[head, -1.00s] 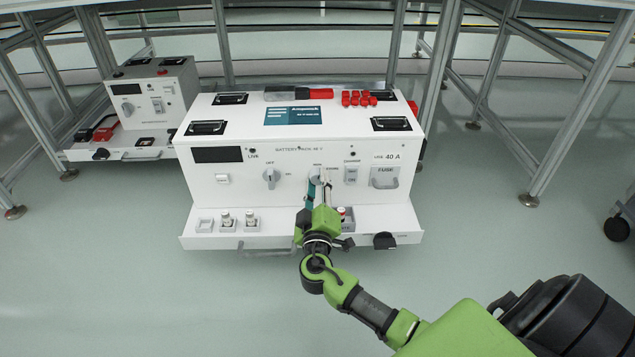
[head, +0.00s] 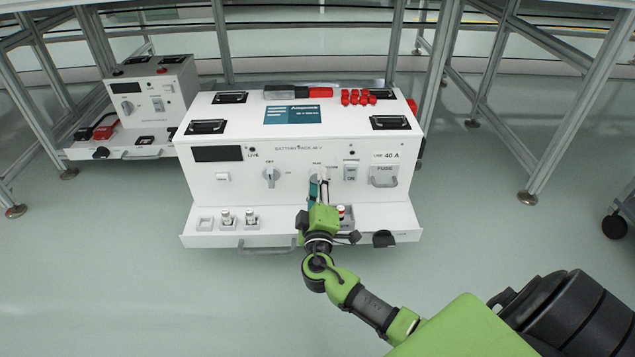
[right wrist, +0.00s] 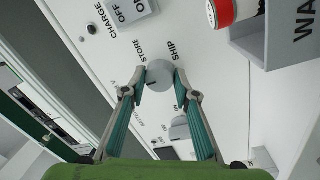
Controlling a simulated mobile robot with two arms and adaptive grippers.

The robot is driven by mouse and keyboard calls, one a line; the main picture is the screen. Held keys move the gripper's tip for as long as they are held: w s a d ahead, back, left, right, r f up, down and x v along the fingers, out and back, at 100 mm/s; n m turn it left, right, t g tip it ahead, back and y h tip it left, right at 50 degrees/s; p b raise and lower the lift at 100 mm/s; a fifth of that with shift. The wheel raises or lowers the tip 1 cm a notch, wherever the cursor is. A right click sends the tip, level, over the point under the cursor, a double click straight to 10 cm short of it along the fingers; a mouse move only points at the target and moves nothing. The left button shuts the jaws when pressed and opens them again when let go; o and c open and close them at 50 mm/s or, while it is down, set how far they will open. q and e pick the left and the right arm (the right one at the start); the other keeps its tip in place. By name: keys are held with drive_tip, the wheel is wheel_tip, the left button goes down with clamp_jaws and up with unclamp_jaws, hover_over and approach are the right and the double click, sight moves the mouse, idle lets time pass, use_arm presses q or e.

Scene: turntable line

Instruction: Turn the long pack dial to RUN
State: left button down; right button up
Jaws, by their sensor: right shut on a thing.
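The long pack (head: 235,210) is a white box labelled battery pack, standing at the centre of the head view. Its mode dial (right wrist: 160,74) is a round grey knob. The words STORE and SHIP beside it are legible in the right wrist view. My right gripper (right wrist: 162,88) has its teal fingers on either side of this dial and is shut on it. In the head view my right gripper (head: 318,184) covers most of the dial, and a small label, seemingly RUN, shows above. I cannot tell where its pointer stands. My left gripper is not in view.
A second grey dial (head: 271,177) is left of the gripped one. A charge switch (head: 351,170) and a fuse drawer (head: 384,176) are to the right. A smaller pack (head: 155,95) stands at back left.

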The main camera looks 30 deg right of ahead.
drive_tip(key=o, duration=1.1)
drive_tip(key=v, duration=0.7)
drive_tip(key=shift+s+a, duration=0.15)
drive_tip(key=shift+a, duration=0.05)
